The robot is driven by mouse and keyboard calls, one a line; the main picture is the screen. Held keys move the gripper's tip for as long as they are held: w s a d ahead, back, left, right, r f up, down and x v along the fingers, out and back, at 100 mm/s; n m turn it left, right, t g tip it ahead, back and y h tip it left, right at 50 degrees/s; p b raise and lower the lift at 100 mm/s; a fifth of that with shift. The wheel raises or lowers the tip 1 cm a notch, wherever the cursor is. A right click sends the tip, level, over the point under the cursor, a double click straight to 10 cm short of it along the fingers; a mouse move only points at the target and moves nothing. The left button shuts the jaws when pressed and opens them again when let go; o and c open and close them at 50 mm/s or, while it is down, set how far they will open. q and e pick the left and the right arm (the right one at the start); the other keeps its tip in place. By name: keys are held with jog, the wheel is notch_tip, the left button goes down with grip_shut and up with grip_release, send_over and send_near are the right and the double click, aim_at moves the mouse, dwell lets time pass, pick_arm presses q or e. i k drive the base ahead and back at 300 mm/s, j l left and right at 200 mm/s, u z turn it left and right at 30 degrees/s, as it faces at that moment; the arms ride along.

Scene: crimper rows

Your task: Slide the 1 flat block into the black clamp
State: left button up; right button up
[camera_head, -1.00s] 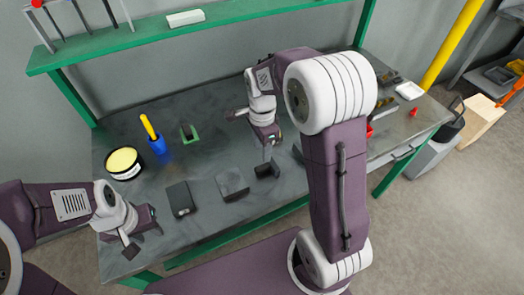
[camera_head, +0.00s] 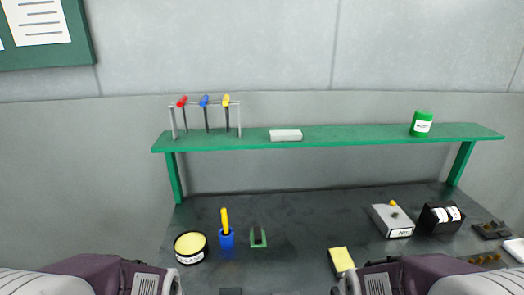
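A thin dark edge (camera_head: 230,291) shows at the bottom of the head view, in front of the blue cup. It may be the top of the dark flat piece; the rest is cut off. A small black piece (camera_head: 335,291) shows at the bottom edge beside my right wrist; I cannot tell whether it is the black clamp. My left and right arms come in at the lower corners, with only wrist parts in view. Both grippers' fingers are below the frame, so their opening and contents are hidden.
On the dark bench (camera_head: 300,207) stand a black-and-yellow tin (camera_head: 190,247), a blue cup (camera_head: 227,240), a green U-shaped piece (camera_head: 258,238), a yellow block (camera_head: 341,260), a grey box (camera_head: 393,221) and a black box (camera_head: 441,217). A green shelf (camera_head: 350,135) spans behind.

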aim_at(341, 258)
jog(key=i+l+z, duration=0.1)
jog(key=z, duration=0.35)
jog(key=i+l+z, duration=0.1)
jog(key=z, duration=0.3)
